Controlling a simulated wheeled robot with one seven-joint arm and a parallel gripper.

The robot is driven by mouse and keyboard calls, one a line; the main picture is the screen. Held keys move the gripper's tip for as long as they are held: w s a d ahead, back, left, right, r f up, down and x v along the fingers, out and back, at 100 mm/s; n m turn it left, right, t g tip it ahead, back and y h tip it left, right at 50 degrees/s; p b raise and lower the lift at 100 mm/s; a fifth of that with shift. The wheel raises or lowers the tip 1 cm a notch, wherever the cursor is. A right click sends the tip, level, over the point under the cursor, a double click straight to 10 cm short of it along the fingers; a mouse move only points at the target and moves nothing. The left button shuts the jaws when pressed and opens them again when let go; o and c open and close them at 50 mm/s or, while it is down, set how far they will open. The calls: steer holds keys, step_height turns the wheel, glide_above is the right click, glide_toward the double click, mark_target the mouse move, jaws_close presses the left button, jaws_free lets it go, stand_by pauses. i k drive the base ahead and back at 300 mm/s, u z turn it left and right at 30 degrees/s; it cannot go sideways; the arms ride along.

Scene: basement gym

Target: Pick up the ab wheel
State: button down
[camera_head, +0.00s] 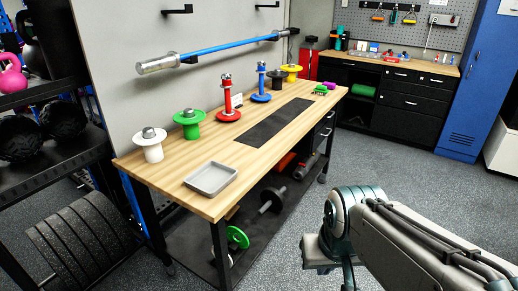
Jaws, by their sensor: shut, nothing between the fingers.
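I cannot single out the ab wheel for certain. A dark wheel-like object with a bar through it (271,199) lies on the dark lower shelf under the workbench; it may be the ab wheel or a dumbbell. A green disc (237,237) lies nearer on the same level, partly hidden by the bench leg. My arm (375,225) shows at the lower right, on the open floor side of the bench and apart from these things. The fingers of my gripper do not show.
The wooden workbench (222,203) bears a grey tray (210,178), and several coloured flanged spools stand along its back. A weight rack (60,160) stands at left. Black drawers (400,100) and a blue locker (470,90) stand behind. The grey floor (400,165) between is clear.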

mark_target(273, 200)
steer(key=z, duration=0.2)
steer(key=i, duration=0.4)
steer(key=z, duration=0.5)
steer(key=i, duration=2.05)
steer(key=u, duration=0.25)
